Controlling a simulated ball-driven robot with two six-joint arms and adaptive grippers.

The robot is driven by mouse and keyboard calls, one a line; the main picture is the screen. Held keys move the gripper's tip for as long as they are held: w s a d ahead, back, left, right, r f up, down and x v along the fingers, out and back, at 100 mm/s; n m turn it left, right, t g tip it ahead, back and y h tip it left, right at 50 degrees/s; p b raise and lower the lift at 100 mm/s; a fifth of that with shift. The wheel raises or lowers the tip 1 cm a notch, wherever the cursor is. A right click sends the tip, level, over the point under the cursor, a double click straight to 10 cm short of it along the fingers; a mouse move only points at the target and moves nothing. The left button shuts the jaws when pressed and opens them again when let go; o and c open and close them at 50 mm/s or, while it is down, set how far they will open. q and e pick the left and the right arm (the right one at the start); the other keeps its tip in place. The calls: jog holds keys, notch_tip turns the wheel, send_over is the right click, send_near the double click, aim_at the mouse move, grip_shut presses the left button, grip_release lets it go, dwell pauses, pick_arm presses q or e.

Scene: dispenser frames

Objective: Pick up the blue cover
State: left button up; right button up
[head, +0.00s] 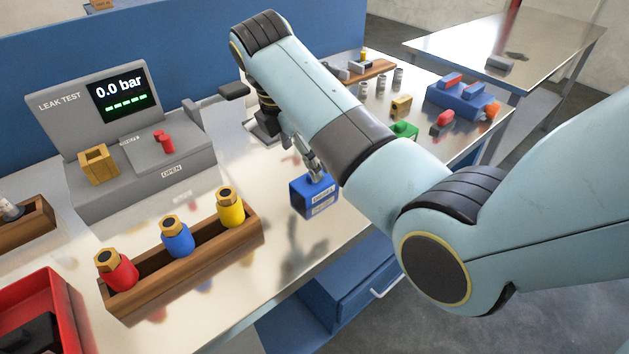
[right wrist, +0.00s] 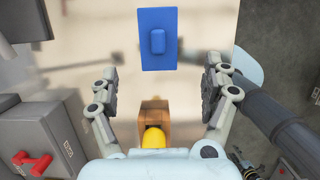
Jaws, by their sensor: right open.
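The blue cover (head: 314,199) is a blue block with pale labels on its front. It stands on the metal bench top, to the right of the wooden rack. In the right wrist view it is a blue rectangle (right wrist: 150,58) with a raised rounded grip in its middle. My right gripper (head: 312,165) is close above it in the head view, partly hidden by my arm. In the right wrist view my right gripper (right wrist: 161,75) is open, its fingers wide apart, with nothing between them. The cover lies beyond the fingertips. My left gripper is not in view.
The wooden rack (head: 185,262) holds red, blue and yellow bottles. The leak test station (head: 140,185) stands behind it. A red tray (head: 62,290) is at the front left. Green, red and blue parts lie at the right, beyond my arm. The bench edge is just right of the cover.

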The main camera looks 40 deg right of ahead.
jog(key=x, duration=0.8)
jog(key=shift+w+d+f, duration=0.2)
jog(key=shift+d+f, duration=0.05)
jog(key=shift+d, duration=0.2)
jog(key=shift+c, duration=0.2)
jog(key=c, duration=1.2)
jog(key=shift+r, duration=0.15)
jog(key=shift+c, duration=0.2)
